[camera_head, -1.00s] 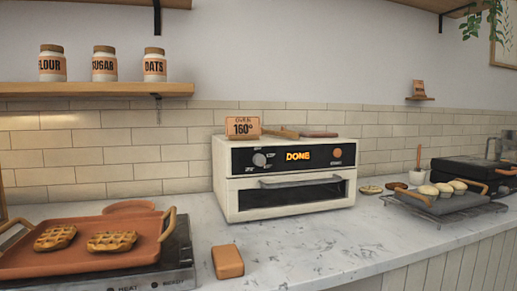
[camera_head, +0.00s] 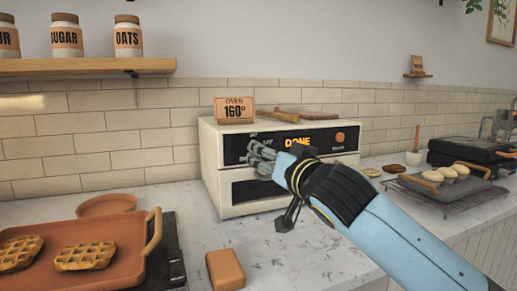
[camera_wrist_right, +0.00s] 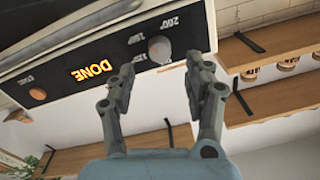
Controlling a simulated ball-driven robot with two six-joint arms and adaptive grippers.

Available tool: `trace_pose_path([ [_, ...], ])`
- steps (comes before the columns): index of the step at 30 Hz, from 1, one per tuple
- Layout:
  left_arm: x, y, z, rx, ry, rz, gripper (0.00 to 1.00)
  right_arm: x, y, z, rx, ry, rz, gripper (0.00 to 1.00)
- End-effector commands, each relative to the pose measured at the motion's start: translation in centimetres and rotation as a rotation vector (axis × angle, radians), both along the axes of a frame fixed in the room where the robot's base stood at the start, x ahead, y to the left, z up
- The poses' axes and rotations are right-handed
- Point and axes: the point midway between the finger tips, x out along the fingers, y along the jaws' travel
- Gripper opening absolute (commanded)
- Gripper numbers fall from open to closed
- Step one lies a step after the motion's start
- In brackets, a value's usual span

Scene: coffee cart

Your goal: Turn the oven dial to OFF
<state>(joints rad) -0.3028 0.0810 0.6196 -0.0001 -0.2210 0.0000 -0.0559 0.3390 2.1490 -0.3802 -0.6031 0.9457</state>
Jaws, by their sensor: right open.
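The cream oven (camera_head: 212,170) stands on the counter against the tiled wall, its black panel showing an orange DONE display (camera_head: 297,143). The DONE display also shows upside down in the right wrist view (camera_wrist_right: 91,71). The grey round oven dial (camera_wrist_right: 159,48) sits on the panel beside printed temperature marks. In the head view my gripper covers the dial. My right gripper (camera_head: 262,157) is open in front of the panel's left part. In the right wrist view its fingers (camera_wrist_right: 160,66) lie either side of the dial, seemingly short of it. My left gripper is out of view.
An OVEN 160° sign (camera_head: 235,109) and wooden-handled tools (camera_head: 288,115) lie on the oven. A waffle tray (camera_head: 120,235) is at left, a brown block (camera_head: 225,270) in front.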

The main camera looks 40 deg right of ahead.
Motion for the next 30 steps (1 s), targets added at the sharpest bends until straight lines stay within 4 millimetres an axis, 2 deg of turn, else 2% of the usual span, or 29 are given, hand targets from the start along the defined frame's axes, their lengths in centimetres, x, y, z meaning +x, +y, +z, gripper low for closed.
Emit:
trace_pose_path([
  [3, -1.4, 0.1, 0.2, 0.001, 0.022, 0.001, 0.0, 2.3, -0.4, 0.1, 0.002, -0.001, 0.0, 0.53],
  [9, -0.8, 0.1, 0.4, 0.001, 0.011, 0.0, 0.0, 4.7, -0.9, 0.0, 0.0, 0.0, 0.0, 0.53],
  [15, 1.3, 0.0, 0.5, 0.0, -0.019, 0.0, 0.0, 5.2, -1.0, 0.0, -0.001, 0.001, 0.0, 0.53],
  [20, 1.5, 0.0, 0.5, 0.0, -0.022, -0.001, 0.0, 5.2, -1.0, -0.1, -0.001, 0.002, 0.001, 0.53],
  [30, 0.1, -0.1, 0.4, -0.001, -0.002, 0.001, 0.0, 5.2, -1.0, -0.1, -0.001, 0.002, 0.001, 0.08],
])
